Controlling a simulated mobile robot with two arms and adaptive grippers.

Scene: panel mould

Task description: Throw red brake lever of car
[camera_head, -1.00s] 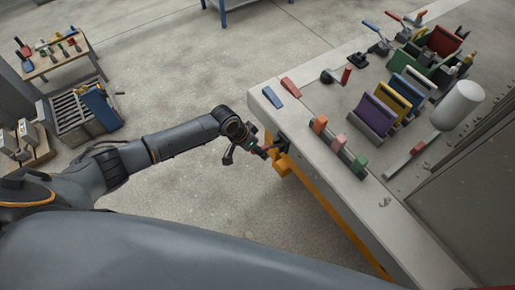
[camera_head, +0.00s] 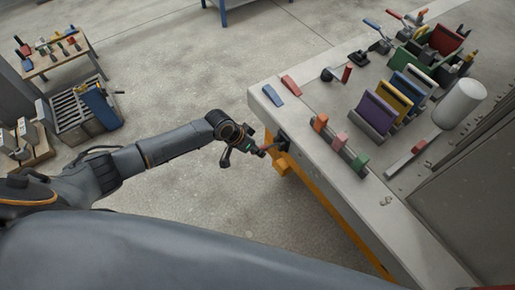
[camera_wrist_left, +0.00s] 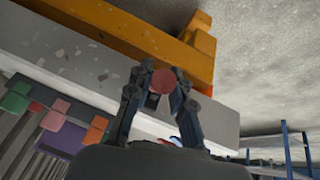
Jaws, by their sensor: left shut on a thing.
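The red brake lever (camera_head: 266,147) shows as a small red end at the side of the car, whose pale slab top (camera_head: 372,206) and orange frame (camera_head: 332,222) reach to the lower right. In the left wrist view the lever's round red end (camera_wrist_left: 163,81) sits between my fingertips. My left gripper (camera_head: 259,151) is shut on it, beside the slab's near edge. The rest of the lever is mostly hidden by the fingers and a dark bracket (camera_head: 283,141). My right gripper is in neither view.
Coloured levers and blocks, including a purple one (camera_head: 374,114), stand on the slab with a white cylinder (camera_head: 459,104). A small table (camera_head: 62,65) and a grey crate (camera_head: 84,118) stand at left. The concrete floor (camera_head: 180,90) between is clear.

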